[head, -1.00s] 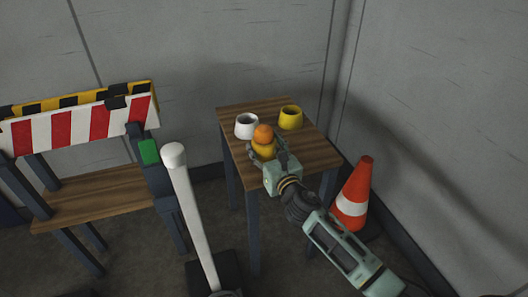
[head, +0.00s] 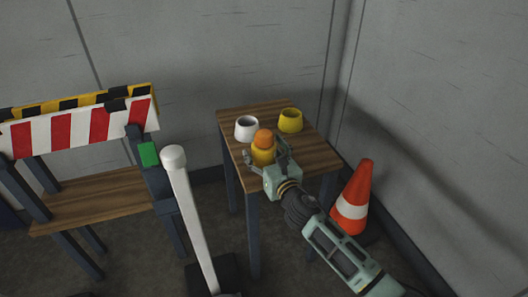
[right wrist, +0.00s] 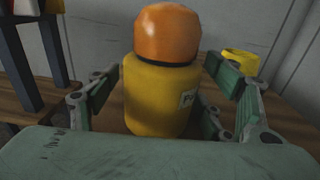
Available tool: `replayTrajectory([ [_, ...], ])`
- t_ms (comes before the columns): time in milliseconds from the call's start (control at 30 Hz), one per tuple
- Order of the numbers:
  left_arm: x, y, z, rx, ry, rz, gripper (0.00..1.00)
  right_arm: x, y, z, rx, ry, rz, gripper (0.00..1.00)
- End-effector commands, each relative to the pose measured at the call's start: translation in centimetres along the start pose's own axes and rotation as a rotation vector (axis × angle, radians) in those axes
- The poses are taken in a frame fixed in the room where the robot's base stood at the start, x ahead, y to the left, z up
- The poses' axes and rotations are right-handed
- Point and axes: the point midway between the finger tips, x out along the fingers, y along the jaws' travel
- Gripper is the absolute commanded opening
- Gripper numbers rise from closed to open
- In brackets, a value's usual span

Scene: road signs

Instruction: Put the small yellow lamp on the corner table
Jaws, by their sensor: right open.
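The small yellow lamp (head: 263,150) has an orange top and stands upright on the wooden corner table (head: 312,155), near its front left edge. My right gripper (head: 268,160) is open around the lamp, one finger on each side. In the right wrist view the lamp (right wrist: 160,90) stands between the spread fingers, with gaps visible beside its body. My left gripper is not in view.
A white cup (head: 246,128) and a yellow cup (head: 290,120) stand behind the lamp on the table. An orange cone (head: 354,195) is on the floor at right. A white post (head: 190,220) and a striped barrier bench (head: 90,197) are at left.

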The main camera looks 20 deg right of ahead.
Motion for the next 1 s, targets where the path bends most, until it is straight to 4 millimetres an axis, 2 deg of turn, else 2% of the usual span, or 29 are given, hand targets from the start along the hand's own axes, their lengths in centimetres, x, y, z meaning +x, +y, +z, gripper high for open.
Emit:
replayTrajectory([
  [167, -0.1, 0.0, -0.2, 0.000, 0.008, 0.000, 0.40, -0.2, 0.0, 0.2, 0.000, 0.001, 0.000, 0.74],
  [400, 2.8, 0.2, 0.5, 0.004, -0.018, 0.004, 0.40, -5.0, 0.0, 0.1, -0.001, 0.004, 0.000, 0.74],
  [600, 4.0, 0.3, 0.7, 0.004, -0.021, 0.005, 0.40, -9.1, 0.0, 0.1, 0.000, 0.002, 0.001, 0.74],
  [700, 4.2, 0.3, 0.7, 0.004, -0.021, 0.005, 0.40, -10.6, 0.0, 0.1, 0.000, 0.001, 0.000, 0.74],
  [833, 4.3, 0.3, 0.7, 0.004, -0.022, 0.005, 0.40, -11.7, 0.0, 0.2, 0.000, 0.000, 0.000, 0.74],
  [1000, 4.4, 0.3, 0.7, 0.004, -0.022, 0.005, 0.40, -12.1, -0.1, 0.0, 0.024, 0.005, -0.008, 0.74],
])
